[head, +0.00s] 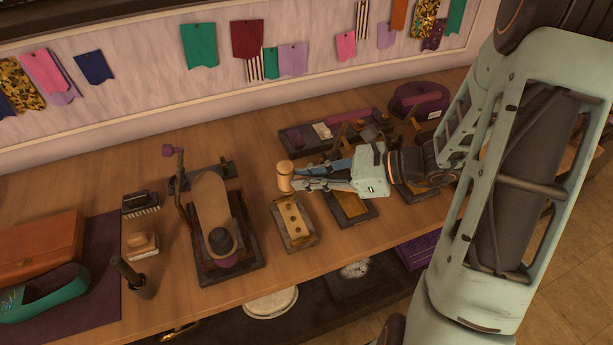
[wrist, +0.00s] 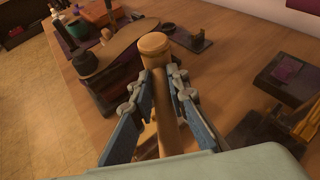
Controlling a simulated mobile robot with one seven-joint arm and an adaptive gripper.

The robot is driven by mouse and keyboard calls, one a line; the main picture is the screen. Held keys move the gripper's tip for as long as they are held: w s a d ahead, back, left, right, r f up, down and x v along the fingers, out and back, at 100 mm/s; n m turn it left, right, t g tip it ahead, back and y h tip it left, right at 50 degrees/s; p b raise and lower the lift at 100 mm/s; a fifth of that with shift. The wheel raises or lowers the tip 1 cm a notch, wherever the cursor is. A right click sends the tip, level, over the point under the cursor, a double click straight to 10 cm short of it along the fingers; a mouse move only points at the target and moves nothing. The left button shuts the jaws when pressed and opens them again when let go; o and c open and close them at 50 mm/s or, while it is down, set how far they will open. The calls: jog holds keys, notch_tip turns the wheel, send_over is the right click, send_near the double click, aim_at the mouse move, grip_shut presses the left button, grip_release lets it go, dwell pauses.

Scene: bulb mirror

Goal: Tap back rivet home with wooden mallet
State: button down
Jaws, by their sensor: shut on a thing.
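My gripper (head: 298,180) is shut on the wooden mallet (head: 285,178), with its fingers along both sides of the handle. The mallet head stands at the far end, just above or at the back end of a pale block (head: 298,225) on a dark base. Small dark rivet spots (head: 294,222) show on the block's top. The back rivet is not clear to see near the mallet head, and I cannot tell whether the head touches it. In the wrist view the mallet (wrist: 156,46) points away between the two blue-grey fingers (wrist: 163,88).
A dark stand with a tan sole-shaped top (head: 214,205) and crank stands left of the block. A brush (head: 140,203), a stamp (head: 142,244) and a dark pot (head: 140,285) lie farther left. Dark trays (head: 310,140) stand behind my gripper. Bare bench lies in front of the block.

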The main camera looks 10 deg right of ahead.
jog(key=shift+f, duration=0.15)
dwell(0.8)
notch_tip(320, 180, down, 6)
jog(key=b, duration=0.5)
jog(key=shift+f+b, duration=0.25)
jog(key=shift+b, duration=0.1)
notch_tip(320, 180, up, 6)
jog(key=p, duration=0.5)
jog(key=shift+f, duration=0.15)
